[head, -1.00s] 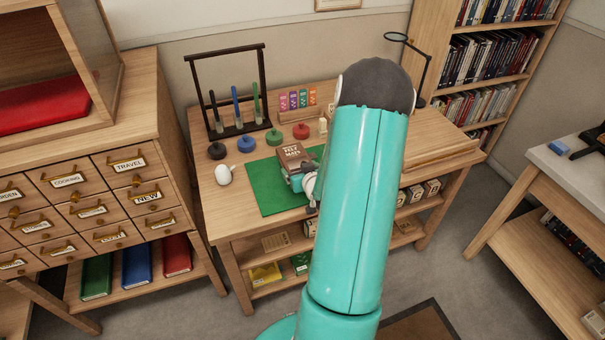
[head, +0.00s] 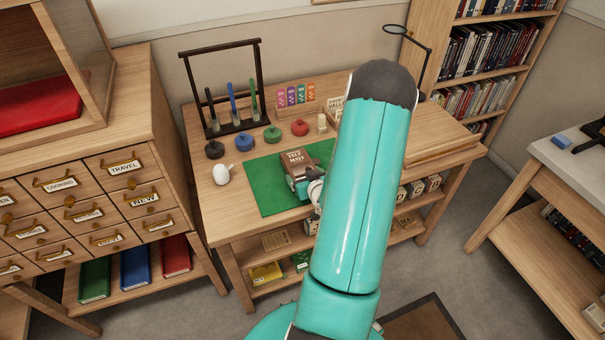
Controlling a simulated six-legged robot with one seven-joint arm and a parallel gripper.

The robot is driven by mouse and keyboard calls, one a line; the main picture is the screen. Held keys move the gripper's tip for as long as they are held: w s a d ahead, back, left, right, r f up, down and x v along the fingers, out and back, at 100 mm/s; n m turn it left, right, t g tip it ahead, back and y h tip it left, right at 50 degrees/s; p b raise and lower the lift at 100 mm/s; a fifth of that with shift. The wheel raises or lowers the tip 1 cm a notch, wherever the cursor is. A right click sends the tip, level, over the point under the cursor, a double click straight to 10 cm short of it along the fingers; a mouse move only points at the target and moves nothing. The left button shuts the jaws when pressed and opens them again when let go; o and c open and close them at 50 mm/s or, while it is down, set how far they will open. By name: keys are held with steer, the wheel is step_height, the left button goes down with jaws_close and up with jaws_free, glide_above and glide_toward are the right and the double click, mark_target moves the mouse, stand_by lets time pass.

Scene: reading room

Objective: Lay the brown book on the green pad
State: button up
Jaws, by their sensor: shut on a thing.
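The brown book (head: 297,160) shows its titled cover upward, over the right part of the green pad (head: 268,187) on the wooden table. My gripper (head: 303,185) is shut on the near edge of the book. The book looks nearly flat; I cannot tell whether it touches the pad or is slightly above it. My teal arm hides the right end of the pad and part of the gripper.
A white egg-shaped object (head: 222,174) stands left of the pad. Black, blue, green and red stamps (head: 300,127) line the pad's far side. A dark rack (head: 228,128) stands behind them. A magnifier lamp (head: 417,65) is at the back right.

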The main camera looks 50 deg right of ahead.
steer(key=shift+w+f, duration=0.1)
steer(key=shift+w, duration=0.15)
steer(key=shift+s, duration=0.15)
steer(key=o, duration=1.1)
steer(key=shift+f, duration=0.15)
